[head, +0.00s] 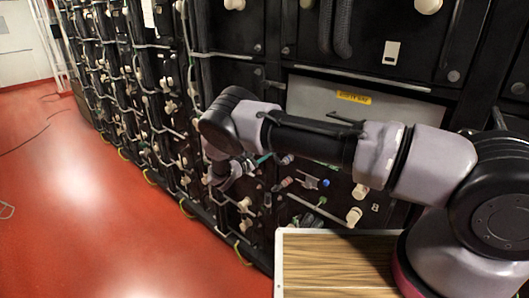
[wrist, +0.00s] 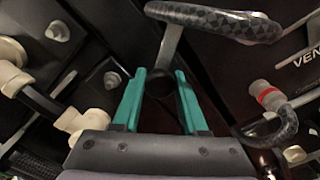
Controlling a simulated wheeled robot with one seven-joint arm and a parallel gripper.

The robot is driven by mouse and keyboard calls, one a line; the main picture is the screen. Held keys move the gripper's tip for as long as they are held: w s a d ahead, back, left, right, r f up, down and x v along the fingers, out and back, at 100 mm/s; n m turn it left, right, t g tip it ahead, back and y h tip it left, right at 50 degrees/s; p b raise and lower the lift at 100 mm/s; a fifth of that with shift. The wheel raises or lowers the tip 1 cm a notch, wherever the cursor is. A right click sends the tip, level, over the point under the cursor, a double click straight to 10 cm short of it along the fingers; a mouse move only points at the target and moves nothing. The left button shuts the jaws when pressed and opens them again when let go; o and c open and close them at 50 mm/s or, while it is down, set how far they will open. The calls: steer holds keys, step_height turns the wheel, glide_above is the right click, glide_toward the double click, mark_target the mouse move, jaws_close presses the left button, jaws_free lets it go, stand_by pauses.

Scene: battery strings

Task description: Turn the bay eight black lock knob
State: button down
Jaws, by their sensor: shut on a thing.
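In the wrist view, my gripper (wrist: 160,76) has its two teal fingers on either side of a dark round knob (wrist: 158,86), shut on it. This looks like the black lock knob; no bay number can be read beside it. A grey metal lever rises just beyond the knob to a braided dark handle (wrist: 215,20). In the head view, my gripper (head: 262,159) shows as a small teal bit against the rack front, and my arm and wrist hide much of the knob area.
White fittings with a dark cable (wrist: 75,120) lie left of the fingers. A red-banded connector (wrist: 268,95) with a braided loop lies right. In the head view, a wood-grain top (head: 340,265) is below my arm. Red floor (head: 90,200) at left is open.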

steer(key=m, duration=0.7)
stand_by(0.6)
steer(key=shift+f, duration=0.1)
steer(key=shift+c, duration=2.2)
jaws_free()
steer(key=v, duration=1.1)
